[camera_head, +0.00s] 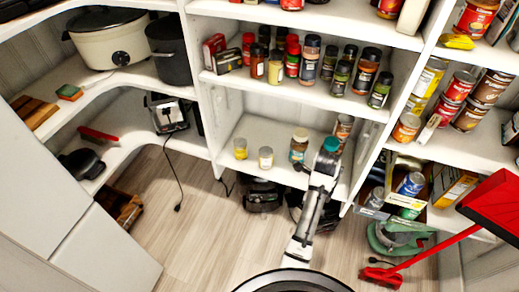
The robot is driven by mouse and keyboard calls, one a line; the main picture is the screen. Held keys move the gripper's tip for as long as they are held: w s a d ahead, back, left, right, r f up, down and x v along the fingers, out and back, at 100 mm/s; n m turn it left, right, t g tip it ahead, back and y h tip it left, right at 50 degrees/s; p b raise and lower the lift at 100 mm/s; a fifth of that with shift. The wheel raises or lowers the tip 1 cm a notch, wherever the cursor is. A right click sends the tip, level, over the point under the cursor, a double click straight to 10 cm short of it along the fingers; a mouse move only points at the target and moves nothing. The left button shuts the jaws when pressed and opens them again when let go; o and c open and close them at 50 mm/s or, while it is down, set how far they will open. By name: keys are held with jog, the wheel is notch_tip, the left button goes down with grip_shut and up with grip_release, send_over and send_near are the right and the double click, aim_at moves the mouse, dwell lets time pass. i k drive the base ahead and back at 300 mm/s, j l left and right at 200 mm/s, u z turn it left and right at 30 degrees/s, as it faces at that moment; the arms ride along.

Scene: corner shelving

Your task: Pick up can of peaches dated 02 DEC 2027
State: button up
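Several cans stand on the right-hand shelves, among them a yellow can (428,77), a red can (459,87), a dark-labelled can (491,89) and an orange-red can (407,127). Another red and yellow can (474,18) is on the shelf above. No date is readable, and I cannot tell which can holds peaches. My arm reaches up from the bottom middle, its end (325,165) in front of the lower middle shelf, left of and apart from these cans. The fingers are not clear at this size, and I see no can at the arm's end.
Jars fill the middle shelf (300,92); a few more stand on the lower one, close to my arm's end. Wooden floor (205,245) is open at left.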

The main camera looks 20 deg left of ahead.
aim_at(265, 152)
jog(key=i+j, duration=0.25)
jog(key=j, duration=0.15)
jog(key=i+j, duration=0.25)
jog(key=j, duration=0.15)
jog(key=i+j, duration=0.25)
jog(key=j, duration=0.15)
